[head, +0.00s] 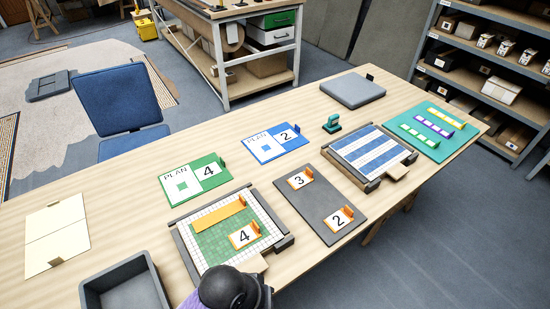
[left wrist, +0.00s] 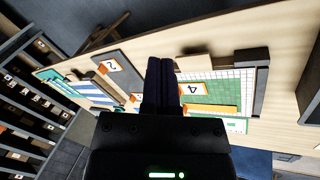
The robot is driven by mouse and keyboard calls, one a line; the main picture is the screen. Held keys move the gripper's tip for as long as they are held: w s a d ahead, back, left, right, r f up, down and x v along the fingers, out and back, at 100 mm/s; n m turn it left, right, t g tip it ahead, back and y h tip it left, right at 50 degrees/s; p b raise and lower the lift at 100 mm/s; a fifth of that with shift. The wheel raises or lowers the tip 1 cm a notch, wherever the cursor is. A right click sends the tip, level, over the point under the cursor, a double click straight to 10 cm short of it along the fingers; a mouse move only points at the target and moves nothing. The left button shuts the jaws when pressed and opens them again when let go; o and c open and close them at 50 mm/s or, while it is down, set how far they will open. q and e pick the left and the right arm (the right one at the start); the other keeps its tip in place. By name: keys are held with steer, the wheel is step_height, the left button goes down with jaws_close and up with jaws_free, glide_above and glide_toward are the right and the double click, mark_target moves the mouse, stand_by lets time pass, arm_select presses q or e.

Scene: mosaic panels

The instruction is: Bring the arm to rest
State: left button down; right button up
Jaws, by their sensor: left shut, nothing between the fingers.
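My left gripper (left wrist: 164,88) shows in the left wrist view with its two dark fingers together and nothing between them. It hangs above the table, apart from the panels as far as I can tell. In the head view a dark rounded part of my own arm shows at the bottom edge, in front of the green-and-white mosaic panel (head: 200,242); the fingers are hidden there. This panel holds an orange strip (head: 220,213) and a number 4 card (head: 245,236); the card also shows in the left wrist view (left wrist: 191,89). My right gripper is in neither view.
A grey bin (head: 88,292) stands at the front left, by a cream folder (head: 57,232). A dark tray (head: 318,215) with cards 3 and 2, a blue-striped panel (head: 368,150) and a teal board (head: 418,145) lie to the right. Bare table lies at left.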

arm_select(q)
steer(key=s+a+r+m+t+y, duration=0.1)
steer(key=s+a+r+y, duration=0.15)
steer(key=a, duration=0.35)
steer(key=s+a+r+m+t+y, duration=0.1)
steer(key=s+a+r, duration=0.25)
steer(key=a, duration=0.35)
step_height(320, 180, down, 26)
steer(key=s+g+b, duration=0.2)
steer(key=b, duration=0.6)
steer(key=s+a+f+g+b, duration=0.1)
steer(key=s+a+f+b, duration=0.2)
steer(key=s+f, duration=1.1)
step_height(320, 180, down, 4)
steer(key=b, duration=0.3)
steer(key=shift+m, duration=0.3)
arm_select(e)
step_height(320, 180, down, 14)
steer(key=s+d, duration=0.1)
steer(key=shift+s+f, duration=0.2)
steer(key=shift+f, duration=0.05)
